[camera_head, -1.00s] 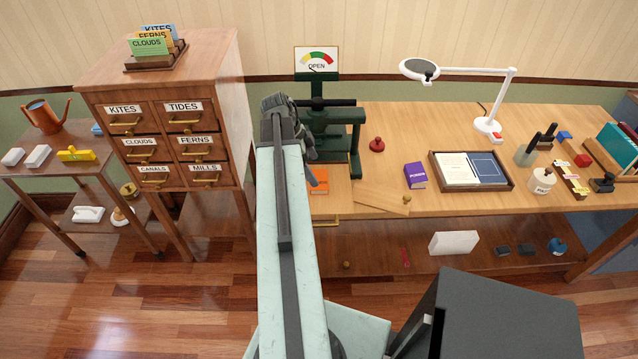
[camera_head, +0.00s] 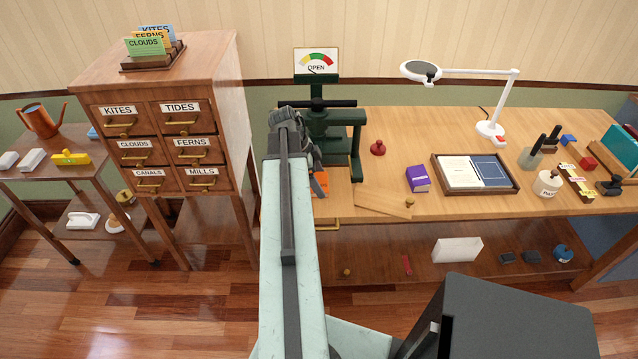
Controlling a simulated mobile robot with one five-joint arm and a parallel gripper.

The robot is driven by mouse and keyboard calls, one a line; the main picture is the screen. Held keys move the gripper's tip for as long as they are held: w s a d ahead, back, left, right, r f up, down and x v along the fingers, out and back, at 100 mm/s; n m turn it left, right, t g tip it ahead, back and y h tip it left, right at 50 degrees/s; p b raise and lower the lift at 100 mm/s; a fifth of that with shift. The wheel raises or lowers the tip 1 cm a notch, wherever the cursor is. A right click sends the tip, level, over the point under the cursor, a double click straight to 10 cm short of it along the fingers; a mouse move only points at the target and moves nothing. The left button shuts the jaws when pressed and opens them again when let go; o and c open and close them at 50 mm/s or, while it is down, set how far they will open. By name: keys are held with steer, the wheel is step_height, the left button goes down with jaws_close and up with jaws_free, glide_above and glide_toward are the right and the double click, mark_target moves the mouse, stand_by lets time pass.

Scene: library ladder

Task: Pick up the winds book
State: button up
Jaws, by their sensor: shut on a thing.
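An orange book (camera_head: 321,184) is at the left end of the wooden bench, below the green press, partly covered by my arm. No title can be read on it, so I cannot tell from its cover that it is the winds book. My gripper (camera_head: 314,165) is at the orange book and shut on it. The fingertips are mostly hidden behind my wrist. I cannot tell whether the book touches the bench. A purple book (camera_head: 418,179) lies farther right on the bench, apart from my gripper.
The green press (camera_head: 340,130) stands close behind my gripper. A wooden board (camera_head: 380,200), red knob (camera_head: 378,148) and tray (camera_head: 475,187) are to the right. The drawer cabinet (camera_head: 160,150) is at left. A lamp (camera_head: 490,128) stands at the back right.

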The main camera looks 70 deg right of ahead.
step_height(320, 180, up, 10)
steer(key=p, duration=1)
steer(key=shift+w, duration=0.1)
